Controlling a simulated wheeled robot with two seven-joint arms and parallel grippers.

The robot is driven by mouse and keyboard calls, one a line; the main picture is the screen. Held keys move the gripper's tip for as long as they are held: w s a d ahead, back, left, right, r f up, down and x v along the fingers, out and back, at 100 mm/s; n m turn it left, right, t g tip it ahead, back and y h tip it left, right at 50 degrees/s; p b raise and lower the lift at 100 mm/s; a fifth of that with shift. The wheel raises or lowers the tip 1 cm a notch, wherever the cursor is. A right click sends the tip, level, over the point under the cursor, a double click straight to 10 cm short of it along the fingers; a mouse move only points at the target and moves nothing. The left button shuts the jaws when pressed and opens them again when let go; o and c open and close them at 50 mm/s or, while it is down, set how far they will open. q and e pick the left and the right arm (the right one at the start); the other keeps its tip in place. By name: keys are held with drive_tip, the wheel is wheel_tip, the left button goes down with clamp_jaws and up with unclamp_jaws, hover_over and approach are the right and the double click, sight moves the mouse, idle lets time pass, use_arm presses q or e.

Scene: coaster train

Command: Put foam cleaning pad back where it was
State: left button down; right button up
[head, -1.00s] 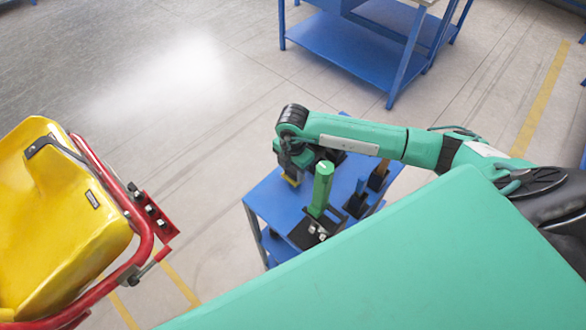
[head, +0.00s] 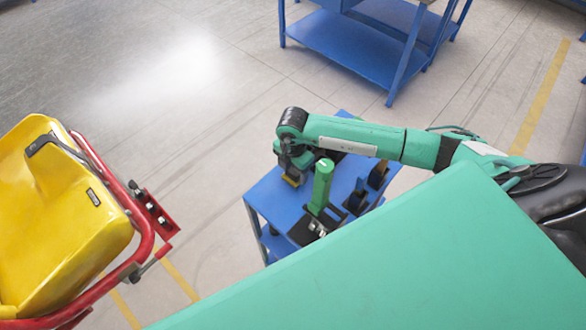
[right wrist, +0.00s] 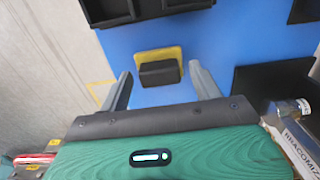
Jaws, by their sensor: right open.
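The foam cleaning pad appears to be the small dark block with yellow at its base (right wrist: 160,72) on the blue cart top in the right wrist view. In the head view its yellow edge (head: 291,181) shows just below my right gripper (head: 292,167). In the right wrist view my right gripper (right wrist: 160,82) is open, with one finger on each side of the block and visible gaps between. I cannot tell whether the yellow is part of the pad or a marking under it. My left gripper is not in view.
On the blue cart (head: 268,201), a green upright cylinder (head: 322,186) stands close beside my gripper, with dark holders (head: 357,199) to its right. A black tray (right wrist: 140,10) lies beyond the block. A yellow seat with red frame (head: 65,215) stands left.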

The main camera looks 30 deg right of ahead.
sight(293, 171)
wheel_tip(293, 171, up, 12)
drive_tip(key=b, duration=0.4)
idle(0.4)
